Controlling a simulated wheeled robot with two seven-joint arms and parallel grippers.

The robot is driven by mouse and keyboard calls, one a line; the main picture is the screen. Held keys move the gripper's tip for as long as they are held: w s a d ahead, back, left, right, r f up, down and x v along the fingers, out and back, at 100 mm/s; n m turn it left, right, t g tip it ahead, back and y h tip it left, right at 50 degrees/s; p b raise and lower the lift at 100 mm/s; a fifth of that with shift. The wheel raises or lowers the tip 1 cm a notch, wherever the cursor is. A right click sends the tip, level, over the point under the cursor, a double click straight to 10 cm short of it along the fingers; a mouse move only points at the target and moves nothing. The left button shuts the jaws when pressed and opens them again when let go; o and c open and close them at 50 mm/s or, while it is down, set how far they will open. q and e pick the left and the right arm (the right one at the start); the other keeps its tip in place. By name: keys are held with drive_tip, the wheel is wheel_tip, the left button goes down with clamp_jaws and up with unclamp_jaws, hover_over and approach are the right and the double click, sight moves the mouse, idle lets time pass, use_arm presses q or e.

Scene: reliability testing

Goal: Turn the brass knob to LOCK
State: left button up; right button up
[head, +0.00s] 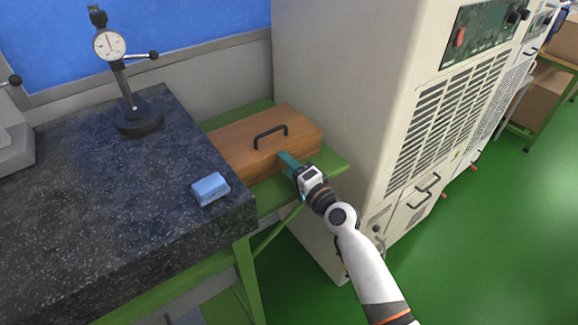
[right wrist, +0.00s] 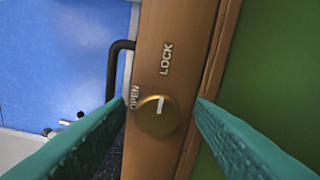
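A wooden box (head: 236,143) with a black handle lies on a green shelf. Its brass knob (right wrist: 154,122) shows in the right wrist view, below the word LOCK (right wrist: 166,58) and right of the word OPEN (right wrist: 135,97). A white mark on the knob points up in that view, roughly toward LOCK. My right gripper (head: 284,158) is at the box's front face, which it partly hides in the head view. In the right wrist view its teal fingers (right wrist: 161,108) are open, one on each side of the knob, with gaps. My left gripper is not in view.
A dark granite table (head: 90,215) stands left of the box, carrying a blue block (head: 210,188) and a dial gauge stand (head: 138,119). A large beige cabinet (head: 335,80) stands close on the right. Green floor (head: 500,230) is clear at right.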

drive_tip(key=shift+s, duration=0.1)
drive_tip(key=b+v, duration=0.1)
drive_tip(key=v, duration=1.1)
drive_tip(key=shift+b, duration=0.3)
drive_tip(key=s+d+f+n+g+h, duration=0.1)
drive_tip(key=s+d+f+g+h, duration=0.15)
drive_tip(key=f, duration=0.85)
drive_tip(key=s+d+f+n+g+h, duration=0.1)
drive_tip(key=s+d+f+h, duration=0.15)
drive_tip(key=f, duration=0.85)
drive_tip(key=s+d+f+n+g+h, duration=0.1)
drive_tip(key=s+d+f+g+h, duration=0.15)
drive_tip(key=f, duration=0.85)
drive_tip(key=s+d+f+n+g+h, duration=0.1)
drive_tip(key=s+d+f+n+g, duration=0.25)
drive_tip(key=s+f, duration=1)
drive_tip(key=s+d+f+n+g, duration=0.1)
drive_tip(key=s+d+f, duration=0.1)
drive_tip(key=s, duration=0.5)
drive_tip(key=s+d+f+n+g+h, duration=0.1)
drive_tip(key=s+f+n, duration=0.1)
drive_tip(key=s, duration=0.6)
drive_tip(key=s+d+f+n+g+h, duration=0.1)
drive_tip(key=s+d+f+g, duration=0.1)
drive_tip(key=s+f, duration=0.2)
drive_tip(key=s, duration=0.3)
drive_tip(key=shift+s+d+f+n, duration=0.3)
drive_tip(key=shift+s+n, duration=0.05)
